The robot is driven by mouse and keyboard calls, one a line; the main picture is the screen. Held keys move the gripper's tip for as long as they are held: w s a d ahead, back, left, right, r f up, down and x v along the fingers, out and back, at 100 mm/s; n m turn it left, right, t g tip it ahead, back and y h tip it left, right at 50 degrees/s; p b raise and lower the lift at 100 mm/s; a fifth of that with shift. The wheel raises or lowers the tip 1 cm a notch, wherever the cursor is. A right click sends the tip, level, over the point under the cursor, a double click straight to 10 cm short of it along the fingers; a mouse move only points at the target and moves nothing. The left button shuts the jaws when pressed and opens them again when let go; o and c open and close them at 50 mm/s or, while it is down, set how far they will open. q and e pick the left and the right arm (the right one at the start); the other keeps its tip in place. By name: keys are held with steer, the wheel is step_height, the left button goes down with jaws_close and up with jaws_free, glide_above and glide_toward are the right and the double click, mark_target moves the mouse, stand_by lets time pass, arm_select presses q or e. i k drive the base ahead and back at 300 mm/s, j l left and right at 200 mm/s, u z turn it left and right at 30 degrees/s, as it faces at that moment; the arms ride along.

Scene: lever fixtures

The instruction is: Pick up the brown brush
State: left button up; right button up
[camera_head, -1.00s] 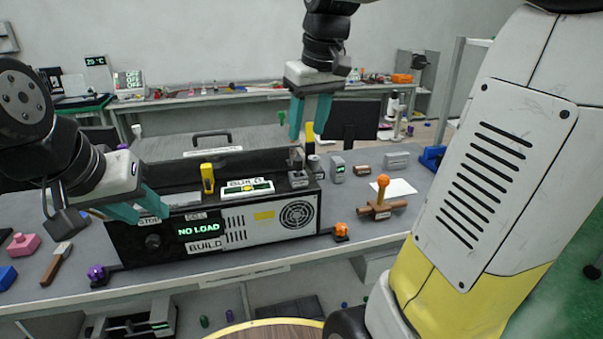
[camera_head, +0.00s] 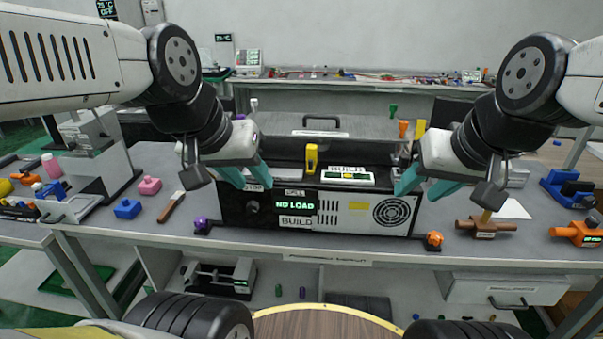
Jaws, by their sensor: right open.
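The brown brush (camera_head: 171,207) lies on the grey table to the left of the black machine. It has a brown handle and a pale upper end. My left gripper (camera_head: 252,177) is to the right of the brush, at the machine's upper left front. Its teal fingers are apart with nothing seen between them. My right gripper (camera_head: 424,187) is by the machine's right end, far from the brush. Its teal fingers are open and empty.
The black machine (camera_head: 262,222) with a "NO LOAD" display fills the table's middle. A purple knob (camera_head: 200,223) stands between brush and machine. A brown wooden fixture (camera_head: 486,228) is at right.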

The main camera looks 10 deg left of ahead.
mark_target(176, 198)
steer(key=u, duration=1.35)
